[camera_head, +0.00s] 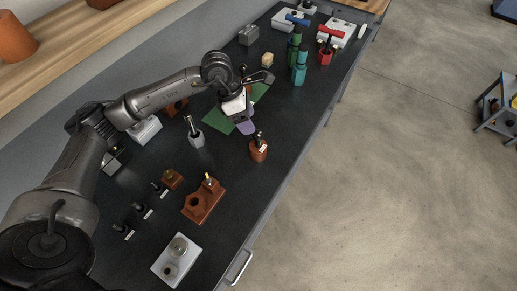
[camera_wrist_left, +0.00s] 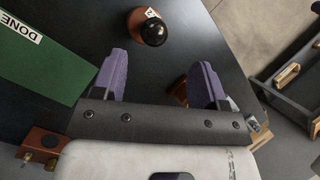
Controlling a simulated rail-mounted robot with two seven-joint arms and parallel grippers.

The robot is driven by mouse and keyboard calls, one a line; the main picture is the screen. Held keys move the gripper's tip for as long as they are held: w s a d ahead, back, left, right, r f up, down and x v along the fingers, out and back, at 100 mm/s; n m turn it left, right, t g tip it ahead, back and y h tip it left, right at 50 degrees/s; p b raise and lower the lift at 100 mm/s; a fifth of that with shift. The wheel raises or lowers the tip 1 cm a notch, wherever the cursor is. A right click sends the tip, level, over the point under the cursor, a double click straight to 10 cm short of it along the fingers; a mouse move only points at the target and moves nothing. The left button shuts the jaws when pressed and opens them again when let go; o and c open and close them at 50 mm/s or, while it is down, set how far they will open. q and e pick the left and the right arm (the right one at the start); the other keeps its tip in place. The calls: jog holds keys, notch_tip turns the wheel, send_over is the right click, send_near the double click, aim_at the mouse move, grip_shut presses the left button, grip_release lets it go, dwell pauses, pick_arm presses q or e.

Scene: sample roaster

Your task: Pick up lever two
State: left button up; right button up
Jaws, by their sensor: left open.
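The thing I take for lever two is a brown round-based lever (camera_head: 258,150) with a black knob, on the dark bench near its front edge. It also shows at the top of the left wrist view (camera_wrist_left: 137,22), with a small white label that seems to bear a sideways 2. My left gripper (camera_head: 243,122) is open and empty, just up and left of this lever in the head view. In the left wrist view its purple fingers (camera_wrist_left: 160,82) are spread apart, with the lever beyond the fingertips and not between them. My right gripper is not in view.
A green mat (camera_head: 219,123) marked DONE lies under my left gripper. A grey lever (camera_head: 195,135) stands left of it. Teal (camera_head: 299,70) and red (camera_head: 325,56) levers stand farther back. A brown block with a hole (camera_head: 203,203) and a white plate (camera_head: 175,262) lie nearer.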

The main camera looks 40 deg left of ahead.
aim_at(258, 135)
pick_arm(q)
jog(key=shift+w+a+x, duration=0.1)
jog(key=shift+w+x, duration=0.05)
jog(key=shift+x, duration=1.85)
jog(key=shift+w+a+x, duration=0.1)
jog(key=shift+x, duration=1.9)
jog(key=shift+c, duration=0.4)
grip_shut()
